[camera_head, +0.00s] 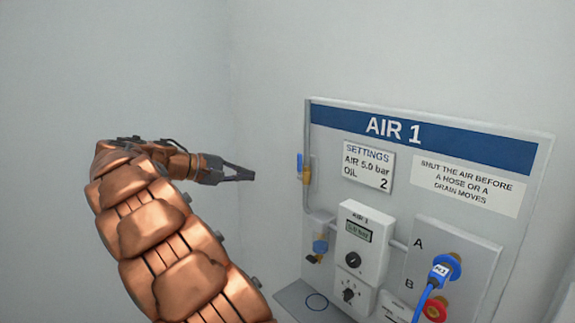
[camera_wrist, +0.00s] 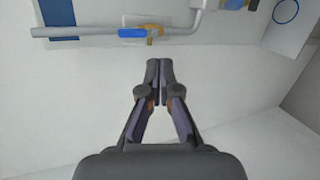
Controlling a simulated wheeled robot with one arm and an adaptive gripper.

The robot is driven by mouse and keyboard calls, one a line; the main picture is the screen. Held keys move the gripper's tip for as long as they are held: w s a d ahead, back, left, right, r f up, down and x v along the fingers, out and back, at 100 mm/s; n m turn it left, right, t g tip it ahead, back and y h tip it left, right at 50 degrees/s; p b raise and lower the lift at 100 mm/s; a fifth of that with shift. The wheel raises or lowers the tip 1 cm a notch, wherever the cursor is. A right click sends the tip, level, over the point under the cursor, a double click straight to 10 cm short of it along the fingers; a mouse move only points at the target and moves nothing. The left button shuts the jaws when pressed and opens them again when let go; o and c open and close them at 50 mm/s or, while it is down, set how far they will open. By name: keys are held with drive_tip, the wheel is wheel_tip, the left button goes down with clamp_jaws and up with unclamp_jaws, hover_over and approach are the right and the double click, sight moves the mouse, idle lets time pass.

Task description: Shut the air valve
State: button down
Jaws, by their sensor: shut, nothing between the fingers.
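The air valve is a brass body (camera_head: 306,173) on the vertical grey pipe at the left edge of the AIR 1 panel. Its blue lever (camera_head: 300,164) lies along the pipe. In the wrist view the blue lever (camera_wrist: 133,33) and the brass body (camera_wrist: 153,37) show just beyond my fingertips. My gripper (camera_head: 252,175) is to the left of the valve in the head view, with a gap between them. In the wrist view my gripper (camera_wrist: 159,64) is shut with its fingertips together, empty and apart from the lever.
The panel (camera_head: 400,211) carries a regulator box (camera_head: 363,235) reading about 5.0 bar. A blue hose plug (camera_head: 441,270) sits in port A, above a red port B (camera_head: 434,309). A blue ring (camera_head: 316,301) lies on the grey shelf below. Bare wall is left of the panel.

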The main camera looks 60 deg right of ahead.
sight(299, 167)
drive_tip(key=w+d+m+g+h+b, duration=0.2)
drive_tip(key=w+d, duration=0.4)
drive_tip(key=d, duration=0.3)
drive_tip(key=shift+w+f+m+g+h, duration=0.25)
drive_tip(key=shift+w+m+g+h, duration=0.15)
drive_tip(key=shift+m+g, duration=0.15)
drive_tip(key=s+d, duration=0.7)
drive_tip(key=s, duration=0.1)
drive_tip(key=shift+s+d+p, duration=0.3)
drive_tip(key=shift+s, duration=0.05)
idle(0.3)
drive_tip(key=shift+s+a+m+b, duration=0.1)
drive_tip(key=shift+s+m+b, duration=0.15)
drive_tip(key=shift+b, duration=0.4)
